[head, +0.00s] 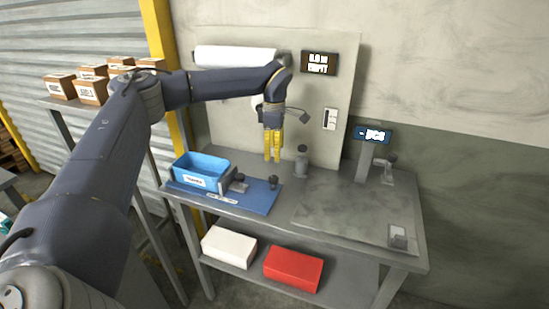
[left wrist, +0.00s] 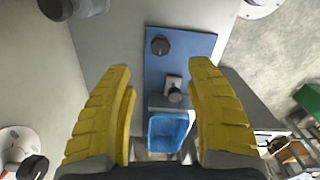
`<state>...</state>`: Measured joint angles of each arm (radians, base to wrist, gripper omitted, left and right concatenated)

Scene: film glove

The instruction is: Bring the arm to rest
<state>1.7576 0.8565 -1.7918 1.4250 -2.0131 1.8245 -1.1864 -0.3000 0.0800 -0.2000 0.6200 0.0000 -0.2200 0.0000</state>
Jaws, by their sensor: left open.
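My left arm (head: 110,150) comes in from the left of the head view and reaches over the grey workbench. Its gripper (head: 272,158) has yellow fingers that point down, above the bench near the back panel. In the left wrist view the two yellow fingers (left wrist: 162,85) stand wide apart with nothing between them; the gripper is open and empty. Below it, the wrist view shows the blue mat (left wrist: 190,45) and the blue bin (left wrist: 168,130). My right gripper is in neither view.
The workbench (head: 330,205) carries the blue mat (head: 255,195) with the blue bin (head: 200,168), a dark knob (head: 273,182) and a small grey fixture (head: 238,183). A grey bottle-like object (head: 301,160) and a display stand (head: 373,150) stand behind. White (head: 229,246) and red (head: 293,268) boxes lie below.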

